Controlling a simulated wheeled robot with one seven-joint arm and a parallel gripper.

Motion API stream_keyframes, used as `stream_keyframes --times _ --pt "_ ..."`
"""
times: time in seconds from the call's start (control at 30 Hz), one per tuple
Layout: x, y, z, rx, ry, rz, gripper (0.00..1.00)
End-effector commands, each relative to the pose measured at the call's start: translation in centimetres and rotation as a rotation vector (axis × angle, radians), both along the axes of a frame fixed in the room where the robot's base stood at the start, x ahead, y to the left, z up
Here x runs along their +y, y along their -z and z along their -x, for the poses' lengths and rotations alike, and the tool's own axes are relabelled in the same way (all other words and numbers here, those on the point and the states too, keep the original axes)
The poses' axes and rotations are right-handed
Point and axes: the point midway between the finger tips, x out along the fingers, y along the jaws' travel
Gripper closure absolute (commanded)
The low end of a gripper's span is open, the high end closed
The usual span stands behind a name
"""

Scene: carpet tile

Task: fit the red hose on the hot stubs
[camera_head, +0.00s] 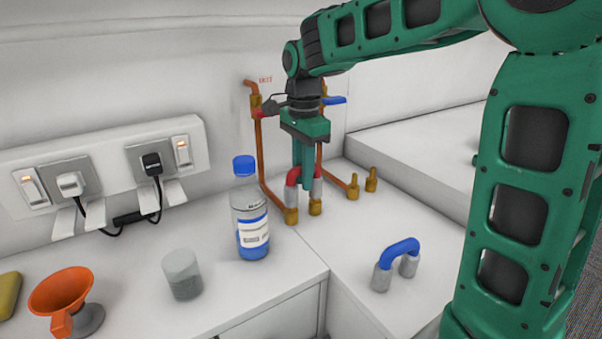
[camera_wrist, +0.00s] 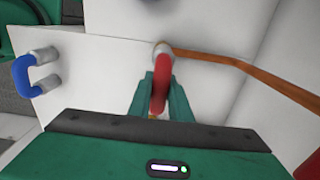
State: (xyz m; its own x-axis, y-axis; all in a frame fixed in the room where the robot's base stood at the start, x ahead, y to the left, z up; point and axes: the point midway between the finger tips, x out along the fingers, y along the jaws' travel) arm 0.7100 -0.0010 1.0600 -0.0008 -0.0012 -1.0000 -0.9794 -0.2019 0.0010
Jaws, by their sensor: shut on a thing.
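The red hose (camera_head: 292,177) is a short red bend with grey end sleeves; the wrist view also shows it (camera_wrist: 160,92). My gripper (camera_head: 303,182) is shut on its bend, its two green fingers on either side in the wrist view (camera_wrist: 161,100). The hose's sleeves point down, right over the brass hot stubs, the left one (camera_head: 291,216) and the right one (camera_head: 315,208). The left stub joins the copper pipe (camera_head: 274,196) with the red valve handle. I cannot tell whether the sleeves touch or sit around the stubs. My fingers partly hide the hose.
A blue hose (camera_head: 400,248) with grey ends stands at the front right. Two more brass stubs (camera_head: 353,187) (camera_head: 371,180) are bare. A bottle (camera_head: 248,212) stands left of the hose, with a grey cup (camera_head: 182,273) and orange funnel (camera_head: 62,291) further left.

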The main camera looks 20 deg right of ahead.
Motion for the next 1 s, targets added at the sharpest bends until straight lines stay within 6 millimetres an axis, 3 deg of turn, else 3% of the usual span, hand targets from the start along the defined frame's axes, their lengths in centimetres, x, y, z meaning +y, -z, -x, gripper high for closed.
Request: stream_keyframes --times 0.67,0.7,0.77,1.0 --pt "0.0 1.4 0.0 0.000 0.000 0.000 1.00" --pt "0.0 1.4 0.0 -0.001 0.000 0.000 0.75" --pt "0.0 1.4 0.0 -0.001 0.000 0.000 0.61" --pt "0.0 1.4 0.0 0.000 0.000 0.000 0.60"
